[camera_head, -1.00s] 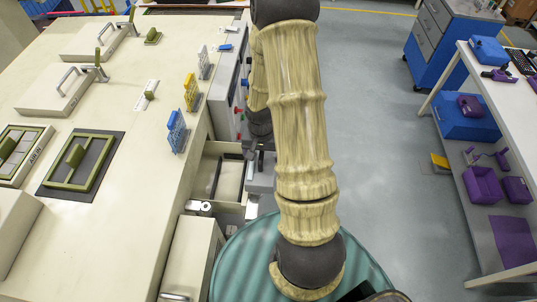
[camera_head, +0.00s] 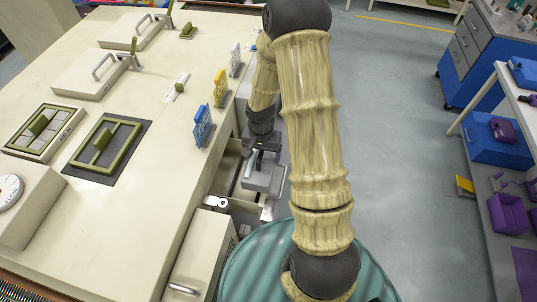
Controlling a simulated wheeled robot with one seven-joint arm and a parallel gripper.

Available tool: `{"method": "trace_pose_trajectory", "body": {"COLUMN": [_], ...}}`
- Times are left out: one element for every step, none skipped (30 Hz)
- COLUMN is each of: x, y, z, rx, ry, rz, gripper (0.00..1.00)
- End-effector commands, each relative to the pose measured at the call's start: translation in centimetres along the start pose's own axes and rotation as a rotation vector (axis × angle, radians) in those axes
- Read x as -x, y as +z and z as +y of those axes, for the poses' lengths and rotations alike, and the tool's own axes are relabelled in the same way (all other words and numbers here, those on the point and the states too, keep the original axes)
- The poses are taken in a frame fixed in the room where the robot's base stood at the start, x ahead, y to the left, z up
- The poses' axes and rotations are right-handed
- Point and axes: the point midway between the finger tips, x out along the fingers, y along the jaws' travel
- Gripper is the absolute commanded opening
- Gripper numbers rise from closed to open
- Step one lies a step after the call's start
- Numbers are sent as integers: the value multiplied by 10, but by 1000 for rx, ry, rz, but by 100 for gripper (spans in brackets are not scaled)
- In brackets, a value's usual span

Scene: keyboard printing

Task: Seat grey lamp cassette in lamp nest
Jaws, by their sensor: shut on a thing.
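My gripper (camera_head: 262,146) reaches down beside the front side of the cream machine, partly hidden by my own arm. It is shut on the handle of the grey lamp cassette (camera_head: 264,179), a boxy grey piece that hangs below the fingers. The cassette is at the right side of an open bay (camera_head: 226,180) in the machine's front, which may be where the lamp nest is. The nest itself cannot be made out clearly. I cannot tell whether the cassette touches the bay.
A cream door (camera_head: 196,256) with a handle stands in front of the bay, and a silver cylinder (camera_head: 217,203) sits at its corner. Blue (camera_head: 203,125), yellow (camera_head: 220,88) and white upright tags line the machine's edge. Grey floor (camera_head: 400,170) is free to the right.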

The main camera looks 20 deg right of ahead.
Motion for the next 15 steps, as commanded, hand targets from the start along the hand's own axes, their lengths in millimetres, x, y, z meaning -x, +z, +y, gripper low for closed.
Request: {"method": "trace_pose_trajectory", "body": {"x": [0,0,0,0,0,0,-1,-1,-1,-1,-1,-1,-1,-2,-2], "y": [0,0,0,0,0,0,0,0,0,0,0,0,0,0,0], "z": [-5,-7,-10,-12,-14,-17,-19,-21,-24,-26,-28,-31,-33,-35,-38], "rx": [3,3,3,3,3,3,3,3,3,3,3,3,3,3,2], "ry": [-1,-2,-2,-2,-2,-2,-2,-1,-1,-1,-1,-2,-2,-2,-2], "rz": [2,2,1,1,1,1,1,1,0,0,1,1,2,2,1], "gripper": [27,27,27,27,27,27,27,27,27,27,27,27,27,27,27]}}
